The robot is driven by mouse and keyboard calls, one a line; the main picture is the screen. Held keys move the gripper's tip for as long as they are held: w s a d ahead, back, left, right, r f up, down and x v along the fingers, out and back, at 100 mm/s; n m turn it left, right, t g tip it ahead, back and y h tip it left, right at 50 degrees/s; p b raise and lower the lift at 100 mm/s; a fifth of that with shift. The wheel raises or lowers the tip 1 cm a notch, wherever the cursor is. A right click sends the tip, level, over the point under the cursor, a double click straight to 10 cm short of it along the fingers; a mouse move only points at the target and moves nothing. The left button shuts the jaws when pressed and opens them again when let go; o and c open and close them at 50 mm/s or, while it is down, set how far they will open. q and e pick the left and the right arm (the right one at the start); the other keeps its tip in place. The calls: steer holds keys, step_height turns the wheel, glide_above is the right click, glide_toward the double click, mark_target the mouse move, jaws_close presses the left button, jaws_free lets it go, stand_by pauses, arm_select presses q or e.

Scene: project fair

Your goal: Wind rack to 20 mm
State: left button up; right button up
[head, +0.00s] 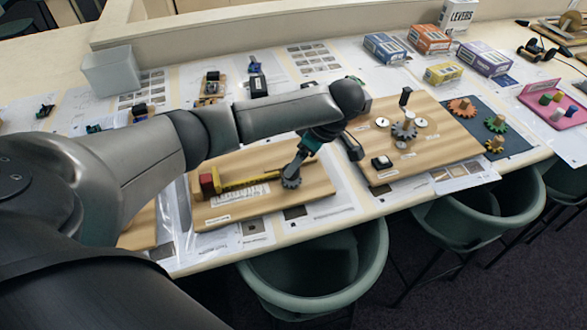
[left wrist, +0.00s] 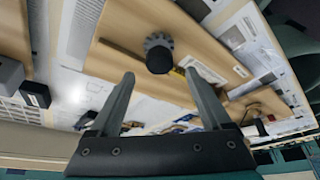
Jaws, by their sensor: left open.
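The rack board (head: 225,213) is a light wooden plate on the table. A yellow scale strip (head: 245,184) runs along it, with a red block (head: 207,184) at its left end. A grey toothed gear (head: 291,182) sits at the strip's right end; the scale reading is too small to tell. My left gripper (head: 294,168) is over the gear, pointing down and open. In the left wrist view the gear with its dark round knob (left wrist: 159,58) lies between and just beyond the open fingertips (left wrist: 160,82); I cannot tell whether they touch it. My right gripper is out of view.
A second board with several gears (head: 440,140) stands close to the right. A dark mat with coloured gears (head: 515,136), small boxes (head: 430,38) and a clear bin (head: 110,70) are further off. Green chairs (head: 320,275) stand at the table's front edge.

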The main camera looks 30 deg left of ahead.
arm_select(q)
steer(key=shift+x, duration=2.3)
steer(key=shift+d, duration=0.1)
jaws_close()
